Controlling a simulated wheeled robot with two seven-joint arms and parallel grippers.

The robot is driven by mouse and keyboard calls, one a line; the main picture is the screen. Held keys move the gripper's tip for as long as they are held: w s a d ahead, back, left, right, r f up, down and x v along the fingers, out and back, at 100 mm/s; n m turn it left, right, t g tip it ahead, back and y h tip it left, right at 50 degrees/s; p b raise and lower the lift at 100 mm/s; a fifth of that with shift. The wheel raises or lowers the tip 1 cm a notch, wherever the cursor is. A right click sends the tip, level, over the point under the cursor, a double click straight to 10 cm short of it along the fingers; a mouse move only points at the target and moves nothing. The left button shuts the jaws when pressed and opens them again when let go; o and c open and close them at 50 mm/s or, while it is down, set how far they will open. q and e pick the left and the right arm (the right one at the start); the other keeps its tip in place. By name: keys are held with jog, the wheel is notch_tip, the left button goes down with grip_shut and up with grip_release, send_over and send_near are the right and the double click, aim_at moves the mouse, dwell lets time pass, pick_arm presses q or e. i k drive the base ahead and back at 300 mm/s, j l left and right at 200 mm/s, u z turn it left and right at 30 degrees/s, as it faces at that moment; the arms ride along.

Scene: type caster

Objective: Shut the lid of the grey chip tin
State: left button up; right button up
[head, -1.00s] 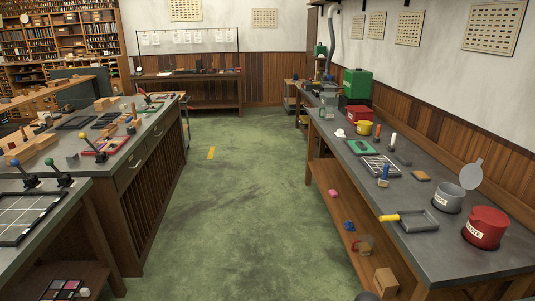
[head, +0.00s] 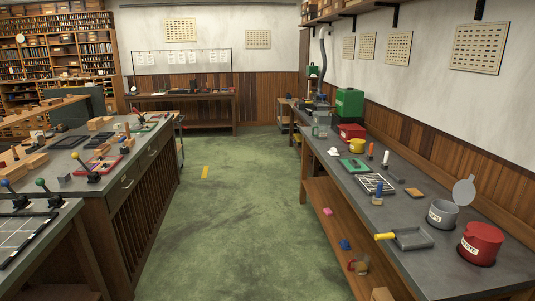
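The grey chip tin (head: 441,217) stands on the right-hand bench, towards its near end. It has a label on its front. Its round grey lid (head: 463,190) is up, tilted open at the tin's back right side. Neither of my grippers shows in the head view.
A red labelled tin (head: 481,243) stands just right of the grey tin, nearer me. A pan with a yellow handle (head: 406,238) lies to its left. The right bench (head: 480,279) runs along the wall.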

aim_at(464, 194)
jog(key=z, duration=1.35)
